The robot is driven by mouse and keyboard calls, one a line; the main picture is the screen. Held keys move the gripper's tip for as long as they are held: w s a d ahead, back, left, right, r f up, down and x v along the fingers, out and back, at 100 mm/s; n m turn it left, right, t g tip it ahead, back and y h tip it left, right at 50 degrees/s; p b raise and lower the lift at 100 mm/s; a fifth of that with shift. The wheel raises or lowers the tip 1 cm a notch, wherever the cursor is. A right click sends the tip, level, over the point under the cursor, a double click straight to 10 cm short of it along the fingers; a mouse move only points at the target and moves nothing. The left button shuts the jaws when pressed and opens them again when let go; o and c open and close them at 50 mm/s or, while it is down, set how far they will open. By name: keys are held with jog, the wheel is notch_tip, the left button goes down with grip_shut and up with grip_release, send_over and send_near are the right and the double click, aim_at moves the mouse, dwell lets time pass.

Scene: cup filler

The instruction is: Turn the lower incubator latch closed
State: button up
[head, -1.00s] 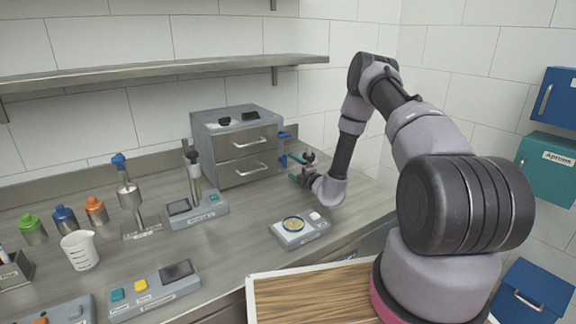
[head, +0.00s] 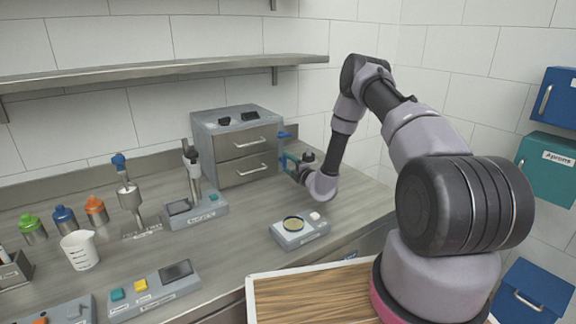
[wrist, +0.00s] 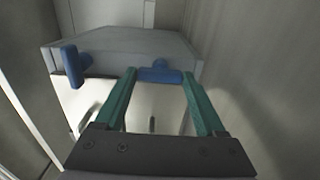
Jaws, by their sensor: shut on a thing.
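The grey incubator (head: 225,138) stands at the back of the counter, with two blue latches on its right side. The upper latch (head: 286,135) is free of my gripper; it seems to be the left latch (wrist: 76,66) in the wrist view. My gripper (head: 287,160) is beside the incubator's lower right side. In the wrist view, the green fingers of my gripper (wrist: 160,82) are shut on the lower latch (wrist: 159,72), whose blue bar lies crosswise between them. In the head view the lower latch is mostly hidden.
A wall shelf (head: 165,73) runs above. The counter right of the incubator is clear.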

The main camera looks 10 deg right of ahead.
jog(key=n, duration=0.4)
jog(key=shift+n, duration=0.4)
jog(key=n, duration=0.4)
jog(key=shift+n, duration=0.3)
jog(key=n, duration=0.4)
jog(key=shift+n, duration=2.2)
jog(key=o, duration=1.3)
